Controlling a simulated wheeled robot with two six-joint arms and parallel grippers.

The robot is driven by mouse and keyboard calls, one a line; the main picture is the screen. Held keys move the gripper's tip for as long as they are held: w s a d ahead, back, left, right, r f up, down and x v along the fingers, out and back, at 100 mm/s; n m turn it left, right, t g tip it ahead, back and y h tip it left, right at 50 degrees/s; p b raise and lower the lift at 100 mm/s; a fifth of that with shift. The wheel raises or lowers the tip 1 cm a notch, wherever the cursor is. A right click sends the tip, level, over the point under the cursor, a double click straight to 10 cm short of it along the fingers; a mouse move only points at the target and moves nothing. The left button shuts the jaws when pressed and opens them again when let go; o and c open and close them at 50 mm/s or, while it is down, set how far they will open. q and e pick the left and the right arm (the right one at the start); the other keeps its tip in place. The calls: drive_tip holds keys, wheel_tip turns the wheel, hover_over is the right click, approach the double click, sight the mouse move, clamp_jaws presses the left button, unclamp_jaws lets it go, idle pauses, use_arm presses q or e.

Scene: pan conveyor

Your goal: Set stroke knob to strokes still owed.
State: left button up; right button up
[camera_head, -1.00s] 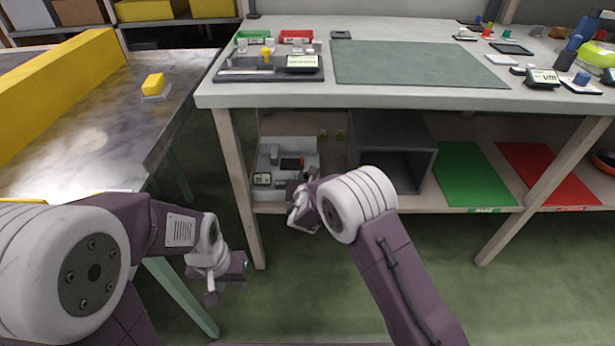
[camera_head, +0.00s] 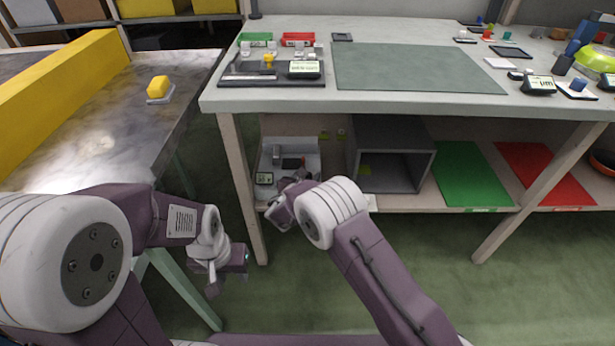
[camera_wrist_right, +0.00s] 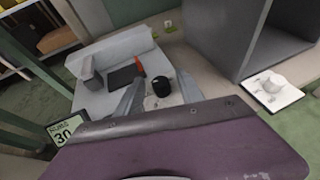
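A pale grey device panel (camera_head: 307,150) sits on the shelf under the bench. It has a small dark-framed display (camera_head: 264,178), which reads 30 in the right wrist view (camera_wrist_right: 68,131); the smaller text above is unclear. In that view the panel has a round black knob (camera_wrist_right: 162,86), a grey block and a dark slot with a red-orange end. My right gripper (camera_wrist_right: 160,95) is open, its grey fingers apart on either side of the knob; I cannot tell whether they touch it. My left gripper (camera_head: 229,277) hangs empty, fingers apart, left of the bench leg.
A grey open box (camera_head: 400,140) stands right of the panel, with green (camera_head: 465,172) and red (camera_head: 545,172) mats beyond. The bench top (camera_head: 350,101) is above and its leg (camera_head: 243,190) is close by. A yellow-buttoned unit (camera_head: 158,89) sits on the left table.

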drive_tip(key=shift+s+a+r+p, duration=0.1)
drive_tip(key=shift+s+r+p, duration=0.1)
drive_tip(key=shift+s+p, duration=0.1)
drive_tip(key=p+v, duration=0.3)
drive_tip(key=v, duration=0.5)
drive_tip(key=shift+s+p, duration=0.2)
drive_tip(key=shift+p, duration=0.2)
